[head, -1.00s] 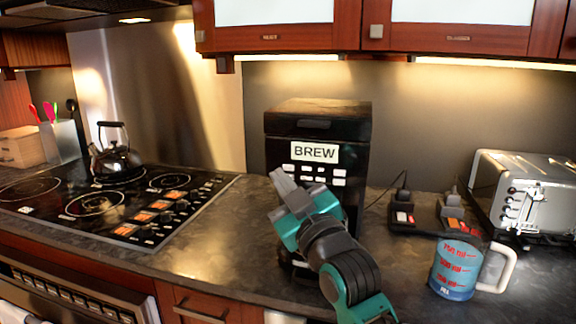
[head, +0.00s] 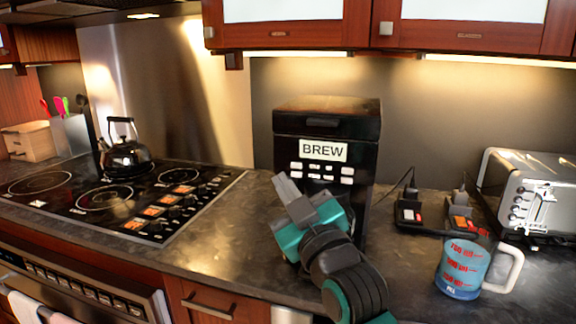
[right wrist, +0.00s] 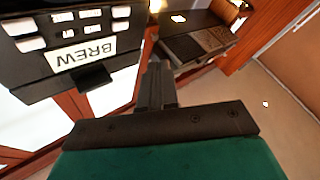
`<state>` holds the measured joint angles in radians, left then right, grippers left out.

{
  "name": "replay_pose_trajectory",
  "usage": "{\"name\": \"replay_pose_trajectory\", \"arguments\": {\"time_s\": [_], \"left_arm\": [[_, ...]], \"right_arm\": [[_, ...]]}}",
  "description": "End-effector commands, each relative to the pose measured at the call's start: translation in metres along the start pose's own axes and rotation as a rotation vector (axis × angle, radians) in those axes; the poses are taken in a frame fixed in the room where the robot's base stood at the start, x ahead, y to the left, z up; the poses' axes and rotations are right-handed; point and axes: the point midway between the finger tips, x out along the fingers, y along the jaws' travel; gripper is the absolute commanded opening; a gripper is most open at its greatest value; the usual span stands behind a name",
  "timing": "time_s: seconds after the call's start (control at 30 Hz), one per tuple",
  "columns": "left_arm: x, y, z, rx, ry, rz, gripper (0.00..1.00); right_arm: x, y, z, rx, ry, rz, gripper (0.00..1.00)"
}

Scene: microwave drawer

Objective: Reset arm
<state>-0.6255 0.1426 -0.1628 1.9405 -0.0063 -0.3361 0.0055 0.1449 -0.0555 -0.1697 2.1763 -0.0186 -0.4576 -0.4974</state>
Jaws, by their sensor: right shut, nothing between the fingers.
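My right gripper (head: 284,188) is in front of the black coffee machine (head: 325,125) with the BREW label, its fingers pointing up and to the left. The fingers are shut together with nothing between them. In the right wrist view the shut fingers (right wrist: 157,85) stand at the middle, and the coffee machine (right wrist: 70,40) shows upside down at the upper left, apart from the fingers. The lower part of the machine is hidden behind my right arm in the head view. My left gripper is not in view.
A blue measuring cup (head: 463,268) stands on the counter right of my arm. A toaster (head: 530,195) is at the far right. A kettle (head: 124,155) sits on the stove (head: 110,205) at left. Wooden cabinets (head: 470,38) hang above. Counter between stove and arm is clear.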

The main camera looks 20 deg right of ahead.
Motion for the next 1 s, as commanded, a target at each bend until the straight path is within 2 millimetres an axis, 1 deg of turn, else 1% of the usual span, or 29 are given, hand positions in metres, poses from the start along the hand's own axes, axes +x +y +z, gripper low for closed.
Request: {"name": "replay_pose_trajectory", "arguments": {"time_s": [0.1,0.17,0.27,0.37,0.4,0.47,0.5,0.57,0.6,0.67,0.7,0.8,0.83,0.9,1.0], "left_arm": [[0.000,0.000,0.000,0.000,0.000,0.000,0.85],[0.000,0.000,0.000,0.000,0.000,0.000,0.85],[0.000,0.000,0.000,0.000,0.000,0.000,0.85],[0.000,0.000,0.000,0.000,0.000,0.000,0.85],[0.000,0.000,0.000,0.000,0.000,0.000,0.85],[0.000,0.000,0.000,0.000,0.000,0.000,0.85],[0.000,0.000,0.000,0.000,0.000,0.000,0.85],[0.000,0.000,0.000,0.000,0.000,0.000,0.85],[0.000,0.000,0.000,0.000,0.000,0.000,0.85],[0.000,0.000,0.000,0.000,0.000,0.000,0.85],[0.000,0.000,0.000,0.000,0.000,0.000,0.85],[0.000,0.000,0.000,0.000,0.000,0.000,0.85],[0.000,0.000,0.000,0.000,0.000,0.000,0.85],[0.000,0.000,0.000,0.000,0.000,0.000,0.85],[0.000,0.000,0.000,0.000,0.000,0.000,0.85]], "right_arm": [[0.000,0.000,0.001,0.000,-0.002,-0.001,0.00],[-0.002,-0.004,0.008,0.006,-0.016,-0.008,0.00],[-0.014,-0.018,0.037,0.035,-0.078,-0.039,0.00],[-0.040,-0.042,0.088,0.091,-0.191,-0.090,0.00],[-0.056,-0.054,0.112,0.118,-0.247,-0.113,0.00],[-0.083,-0.071,0.146,0.161,-0.333,-0.146,0.00],[-0.103,-0.082,0.167,0.189,-0.390,-0.165,0.00],[-0.135,-0.097,0.197,0.232,-0.474,-0.191,0.00],[-0.158,-0.107,0.214,0.259,-0.531,-0.207,0.00],[-0.192,-0.119,0.237,0.297,-0.611,-0.226,0.00],[-0.214,-0.126,0.250,0.319,-0.659,-0.237,0.00],[-0.263,-0.139,0.273,0.366,-0.762,-0.256,0.00],[-0.274,-0.141,0.278,0.377,-0.786,-0.259,0.00],[-0.296,-0.146,0.286,0.397,-0.831,-0.265,0.00],[-0.313,-0.149,0.291,0.413,-0.865,-0.269,0.00]]}}
